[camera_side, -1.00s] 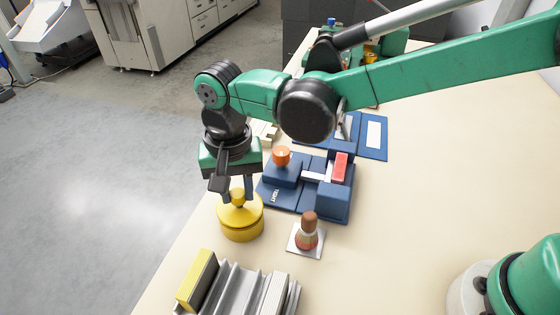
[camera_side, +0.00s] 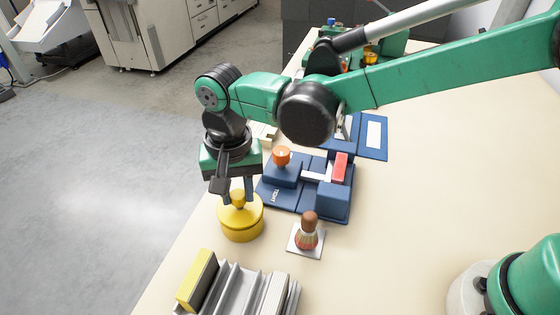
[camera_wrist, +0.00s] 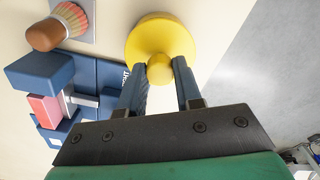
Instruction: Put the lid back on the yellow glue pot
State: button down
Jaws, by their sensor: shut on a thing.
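The yellow glue pot (camera_side: 242,232) stands upright near the left edge of the bench. Its yellow lid (camera_side: 226,212) sits level on the pot's top, with no clear gap visible in the side view. My gripper (camera_side: 238,194) points down over the pot and is shut on the lid's round knob. In the wrist view the knob (camera_wrist: 159,70) lies between the two fingertips, with the lid's yellow disc (camera_wrist: 154,34) beyond it. The pot body is mostly hidden beneath the lid in that view.
A blue fixture (camera_side: 333,203) with an orange knob and a red block stands close behind and right. A brush (camera_side: 307,234) stands on a small pale plate to the right. A ribbed grey rack (camera_side: 240,288) is in front.

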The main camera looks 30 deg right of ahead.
dwell(0.4)
jog(key=shift+c, duration=0.2)
grip_release()
jog(key=shift+r, duration=0.1)
jog(key=shift+r, duration=3.4)
grip_shut()
jog(key=shift+f, duration=0.2)
